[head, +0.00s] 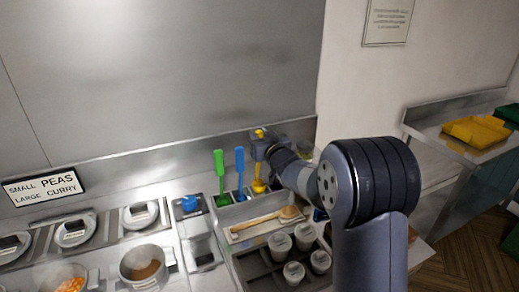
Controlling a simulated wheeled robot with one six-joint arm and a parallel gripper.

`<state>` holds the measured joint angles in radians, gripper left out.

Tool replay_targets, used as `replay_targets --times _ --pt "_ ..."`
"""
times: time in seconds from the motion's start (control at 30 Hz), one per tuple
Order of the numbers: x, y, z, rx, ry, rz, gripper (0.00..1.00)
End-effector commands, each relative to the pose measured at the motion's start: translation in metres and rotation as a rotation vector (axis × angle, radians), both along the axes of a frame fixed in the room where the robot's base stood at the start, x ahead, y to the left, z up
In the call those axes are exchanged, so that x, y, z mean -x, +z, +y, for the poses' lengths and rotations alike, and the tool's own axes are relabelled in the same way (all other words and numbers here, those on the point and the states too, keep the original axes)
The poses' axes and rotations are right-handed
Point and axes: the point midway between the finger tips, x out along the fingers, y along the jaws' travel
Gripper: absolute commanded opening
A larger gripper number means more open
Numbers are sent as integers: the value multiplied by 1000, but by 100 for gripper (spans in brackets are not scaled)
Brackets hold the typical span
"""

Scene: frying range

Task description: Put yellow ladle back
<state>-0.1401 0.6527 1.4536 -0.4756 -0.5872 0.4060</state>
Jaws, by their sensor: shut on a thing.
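The yellow ladle (259,186) is upright in my gripper (259,150), which is shut on its handle. The handle's yellow top shows above the jaws and its yellow lower end shows below them. The lower end is at the right end of a grey holder (233,212), in line with a green ladle (220,172) and a blue ladle (240,168) that stand upright there. I cannot tell whether the yellow ladle is inside the holder or just above it.
A tray (238,236) with a wooden utensil (262,221) lies in front of the holder. Several lidded cups (280,243) stand in front of my arm. Pots (143,266) and lidded wells are at the left. A steel back wall (200,70) rises close behind.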

Motion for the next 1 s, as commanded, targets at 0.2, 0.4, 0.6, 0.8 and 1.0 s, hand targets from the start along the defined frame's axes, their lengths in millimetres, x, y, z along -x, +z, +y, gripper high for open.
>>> replay_targets --times 0.2,0.4,0.6,0.8,1.0 --pt "0 -28 0 0 0 4 2" --pt "0 -36 0 1 -1 -1 2" --pt "0 -39 0 1 -1 -1 2" --pt "0 -38 0 0 -1 0 38" --pt "0 -38 0 0 -1 0 47"
